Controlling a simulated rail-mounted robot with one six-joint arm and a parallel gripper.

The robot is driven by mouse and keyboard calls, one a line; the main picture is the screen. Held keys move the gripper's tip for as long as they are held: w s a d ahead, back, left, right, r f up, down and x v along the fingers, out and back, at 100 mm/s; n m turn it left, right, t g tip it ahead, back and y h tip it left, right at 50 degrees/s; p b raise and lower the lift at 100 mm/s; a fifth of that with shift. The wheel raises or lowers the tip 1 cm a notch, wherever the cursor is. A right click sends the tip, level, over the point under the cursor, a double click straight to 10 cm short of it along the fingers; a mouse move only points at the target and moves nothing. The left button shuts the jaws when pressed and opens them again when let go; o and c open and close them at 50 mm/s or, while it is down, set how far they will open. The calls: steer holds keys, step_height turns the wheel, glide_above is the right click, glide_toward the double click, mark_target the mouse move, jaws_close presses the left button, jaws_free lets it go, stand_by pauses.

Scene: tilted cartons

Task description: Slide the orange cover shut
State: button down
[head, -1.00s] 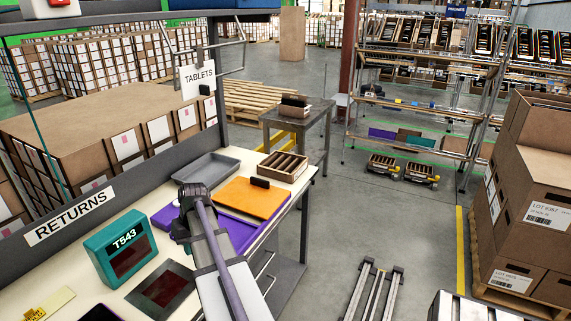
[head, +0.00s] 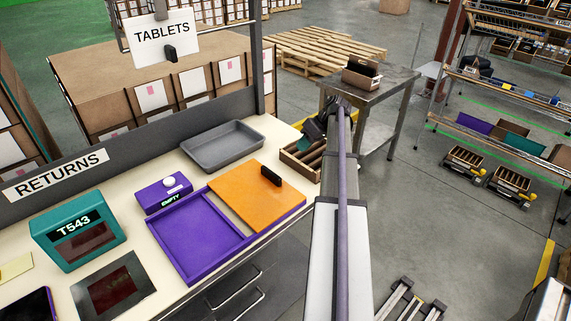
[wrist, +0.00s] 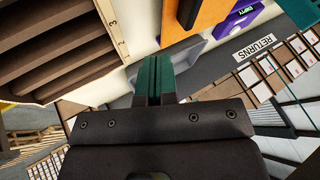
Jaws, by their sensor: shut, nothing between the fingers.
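The orange cover (head: 236,193) lies flat over the far right half of the purple tray (head: 195,244); the near left half is uncovered. A black handle (head: 271,175) stands near the cover's right edge. In the wrist view, part of the orange cover (wrist: 211,12) and the black handle (wrist: 189,10) show at the top, beyond the fingertips. My gripper (head: 316,128) is right of the cover, by the wooden slotted rack; my arm partly hides it. In the wrist view, my gripper's teal fingers (wrist: 156,62) are together and empty.
The wooden rack (head: 298,158) is just right of the tray. A grey bin (head: 222,146) sits behind the cover. A purple box marked EMPTY (head: 163,193) stands left of the cover, and a teal T543 device (head: 78,238) farther left. A metal side table (head: 372,90) stands beyond.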

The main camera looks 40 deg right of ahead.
steer(key=b+x, duration=0.6)
steer(key=x, duration=0.1)
steer(key=d+b+x, duration=0.1)
steer(key=b+x, duration=0.2)
steer(key=shift+a+f, duration=0.2)
steer(key=shift+f, duration=0.4)
steer(key=a, duration=0.1)
steer(key=a+r+p, duration=0.1)
steer(key=a, duration=0.1)
steer(key=shift+a, duration=0.5)
